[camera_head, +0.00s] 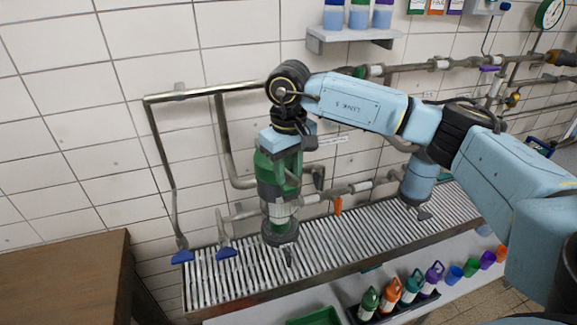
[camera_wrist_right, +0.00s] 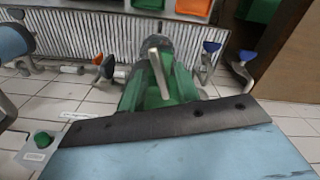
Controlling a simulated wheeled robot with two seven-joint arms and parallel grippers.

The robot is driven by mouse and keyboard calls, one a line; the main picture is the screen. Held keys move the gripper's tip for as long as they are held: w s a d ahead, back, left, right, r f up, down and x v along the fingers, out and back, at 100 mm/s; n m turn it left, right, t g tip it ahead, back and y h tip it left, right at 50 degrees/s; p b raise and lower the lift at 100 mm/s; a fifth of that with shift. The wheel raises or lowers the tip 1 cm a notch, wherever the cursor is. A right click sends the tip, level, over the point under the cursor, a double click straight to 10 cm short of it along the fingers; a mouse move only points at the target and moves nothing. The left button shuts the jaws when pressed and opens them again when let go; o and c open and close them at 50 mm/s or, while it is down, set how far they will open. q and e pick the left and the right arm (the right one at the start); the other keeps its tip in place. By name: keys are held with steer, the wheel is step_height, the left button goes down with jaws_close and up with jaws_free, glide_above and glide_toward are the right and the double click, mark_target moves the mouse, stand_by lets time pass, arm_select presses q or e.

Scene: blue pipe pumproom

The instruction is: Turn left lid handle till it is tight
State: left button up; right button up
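A green filter-like housing (camera_head: 278,188) stands upright against the tiled wall, with a toothed grey lid (camera_head: 280,232) at its lower end. A small dark handle (camera_head: 288,258) sticks out below the lid. My right gripper (camera_head: 279,152) points down at the top of the green housing; its fingers cannot be told apart from the green parts. In the right wrist view the housing (camera_wrist_right: 133,95) fills the middle, with the dark toothed lid (camera_wrist_right: 155,43) beyond a pale metal bar (camera_wrist_right: 157,65). My left gripper is not in view.
A blue housing (camera_head: 418,182) stands to the right, partly behind my right arm. Pipes with an orange valve handle (camera_head: 338,205) and blue handles (camera_head: 182,257) surround the green housing. A slatted grate (camera_head: 345,240) lies below, with bottles (camera_head: 391,292) in front. A brown cabinet (camera_head: 60,285) stands left.

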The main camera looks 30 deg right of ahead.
steer(key=shift+f, duration=0.2)
steer(key=shift+c, duration=0.3)
jaws_close()
